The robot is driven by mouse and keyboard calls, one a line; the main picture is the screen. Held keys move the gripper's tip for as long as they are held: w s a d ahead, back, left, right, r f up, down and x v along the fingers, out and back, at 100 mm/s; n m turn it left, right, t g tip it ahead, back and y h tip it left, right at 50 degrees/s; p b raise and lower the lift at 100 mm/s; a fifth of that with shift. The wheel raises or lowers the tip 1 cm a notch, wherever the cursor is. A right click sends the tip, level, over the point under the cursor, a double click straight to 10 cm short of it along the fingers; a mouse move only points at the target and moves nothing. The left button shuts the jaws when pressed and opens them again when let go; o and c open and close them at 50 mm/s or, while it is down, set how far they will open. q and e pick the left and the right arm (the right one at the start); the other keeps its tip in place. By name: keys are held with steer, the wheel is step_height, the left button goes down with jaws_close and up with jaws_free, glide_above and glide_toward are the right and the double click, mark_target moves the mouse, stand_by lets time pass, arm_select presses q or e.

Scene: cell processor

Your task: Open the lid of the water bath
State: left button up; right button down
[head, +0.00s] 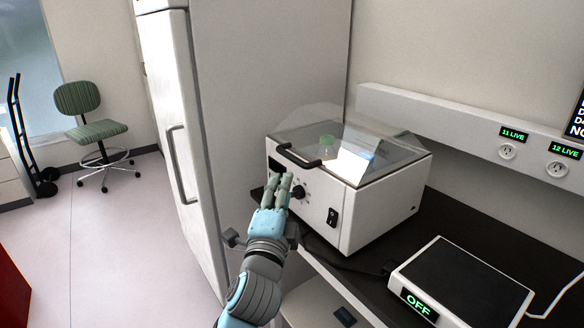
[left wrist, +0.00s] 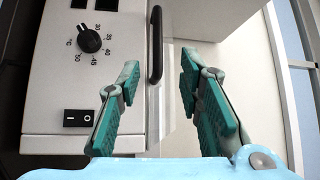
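The water bath (head: 345,215) is a white box on the dark bench, with a clear lid (head: 395,150) that lies shut on top. The lid's black handle (head: 298,156) is at its front edge. It also shows in the left wrist view as a black bar (left wrist: 156,45). My left gripper (head: 284,185) is in front of the bath's control face, just below the handle. In the left wrist view its fingers (left wrist: 158,82) are apart, with the handle beyond the gap between them and nothing held. My right gripper is in neither view.
The front face has a dial (left wrist: 89,39) and a power switch (head: 332,217). A green-capped bottle (head: 327,141) shows through the lid. A tall white cabinet (head: 265,70) stands close on the left. A scale-like device reading OFF (head: 460,285) lies on the right.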

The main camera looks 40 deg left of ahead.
mark_target(292, 161)
arm_select(q)
steer(key=x, duration=1.3)
steer(key=shift+w+d+f, duration=0.1)
steer(key=shift+f, duration=0.1)
jaws_close()
